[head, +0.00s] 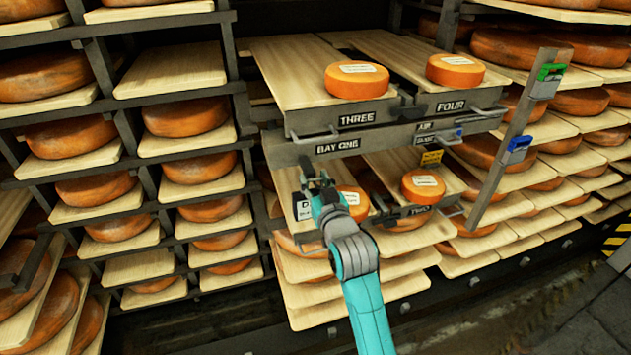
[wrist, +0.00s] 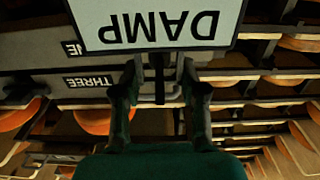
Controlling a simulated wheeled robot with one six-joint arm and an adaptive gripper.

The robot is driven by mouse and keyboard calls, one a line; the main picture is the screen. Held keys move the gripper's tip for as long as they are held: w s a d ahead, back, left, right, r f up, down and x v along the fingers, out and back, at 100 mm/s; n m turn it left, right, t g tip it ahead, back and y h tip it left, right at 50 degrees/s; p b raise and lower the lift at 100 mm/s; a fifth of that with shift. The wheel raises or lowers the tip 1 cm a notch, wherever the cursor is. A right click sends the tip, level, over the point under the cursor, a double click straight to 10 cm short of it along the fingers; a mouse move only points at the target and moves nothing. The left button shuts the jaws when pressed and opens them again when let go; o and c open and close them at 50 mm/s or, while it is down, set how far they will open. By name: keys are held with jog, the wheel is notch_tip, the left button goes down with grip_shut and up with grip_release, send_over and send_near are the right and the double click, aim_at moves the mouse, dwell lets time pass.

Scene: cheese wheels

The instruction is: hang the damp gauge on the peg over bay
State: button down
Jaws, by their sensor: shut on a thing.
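My gripper (head: 318,182) is shut on the damp gauge, a white plate marked DAMP (wrist: 160,27) that looks upside down in the wrist view. In the wrist view, my gripper's two dark fingers (wrist: 162,85) close around a dark stem below the plate. In the head view the gauge (head: 302,208) is mostly hidden behind my gripper; a white corner with a D shows. My gripper is in front of the lower boards, below the BAY ONE label (head: 337,147). A grey metal bar (head: 314,136) juts out above that label. I cannot tell which part is the gauge's peg.
Boards labelled THREE (head: 357,119) and FOUR (head: 451,106) stick out above, each with an orange cheese. A lower board labelled TWO (head: 418,211) holds another. A grey upright (head: 512,140) with green and blue clips stands at right. Shelves of cheeses surround this.

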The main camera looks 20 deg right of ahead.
dwell(0.3)
jog(key=c, duration=0.5)
grip_release()
jog(key=shift+c, duration=0.2)
jog(key=s, duration=1.2)
jog(key=s+f+g, duration=0.1)
jog(key=s+f, duration=0.7)
jog(key=s, duration=0.2)
jog(key=s+f+g, duration=0.1)
jog(key=s+f, duration=0.7)
jog(key=s, duration=0.3)
jog(key=s+g, duration=0.1)
jog(key=s, duration=2.1)
